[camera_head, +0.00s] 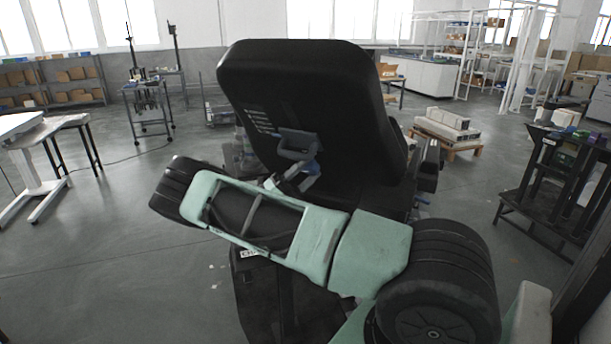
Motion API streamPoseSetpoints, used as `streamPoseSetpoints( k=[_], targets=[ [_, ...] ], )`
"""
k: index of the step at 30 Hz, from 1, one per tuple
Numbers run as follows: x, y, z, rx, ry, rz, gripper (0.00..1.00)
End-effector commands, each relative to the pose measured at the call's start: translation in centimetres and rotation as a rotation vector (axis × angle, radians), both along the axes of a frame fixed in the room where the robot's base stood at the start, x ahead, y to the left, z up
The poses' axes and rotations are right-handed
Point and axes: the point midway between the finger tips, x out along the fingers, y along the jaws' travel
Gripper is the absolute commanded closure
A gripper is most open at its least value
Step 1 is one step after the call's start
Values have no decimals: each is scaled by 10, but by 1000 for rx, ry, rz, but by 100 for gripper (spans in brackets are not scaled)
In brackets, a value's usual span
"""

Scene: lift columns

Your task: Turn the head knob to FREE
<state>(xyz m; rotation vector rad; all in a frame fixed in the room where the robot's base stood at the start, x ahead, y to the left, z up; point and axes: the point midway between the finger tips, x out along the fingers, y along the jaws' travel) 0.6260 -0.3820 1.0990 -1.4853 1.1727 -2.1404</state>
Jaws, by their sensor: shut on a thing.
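A large black padded panel (300,85), tilted, fills the middle of the head view, with small pale lettering on its lower left. My gripper (297,146), grey-blue and small in the picture, is up against the lower middle of this panel, just right of the lettering. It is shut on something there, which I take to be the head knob. Its body and my wrist cover the knob, so the knob's shape and pointing direction cannot be seen. The lettering is too small to read. My green and black arm crosses in front, below the panel.
A dark rack (560,175) stands close on the right. White boxes on a pallet (447,130) lie behind right. A white table (35,135) and a dark wheeled stand (148,100) are on the left. Grey floor is open at the lower left.

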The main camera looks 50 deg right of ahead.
Motion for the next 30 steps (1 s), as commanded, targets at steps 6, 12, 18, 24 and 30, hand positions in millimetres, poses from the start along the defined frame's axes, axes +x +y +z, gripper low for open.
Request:
streamPoseSetpoints(
  k=[6, 12, 18, 24, 30],
  targets=[
    [1, 0, -1, -1, 9, -3, 78],
    [1, 0, 0, 0, 8, -3, 78],
    [0, 0, 0, -1, 7, -3, 33],
    [1, 0, -1, -1, 7, -3, 33],
    [8, 10, -15, -1, 7, -2, 33]
  ],
)
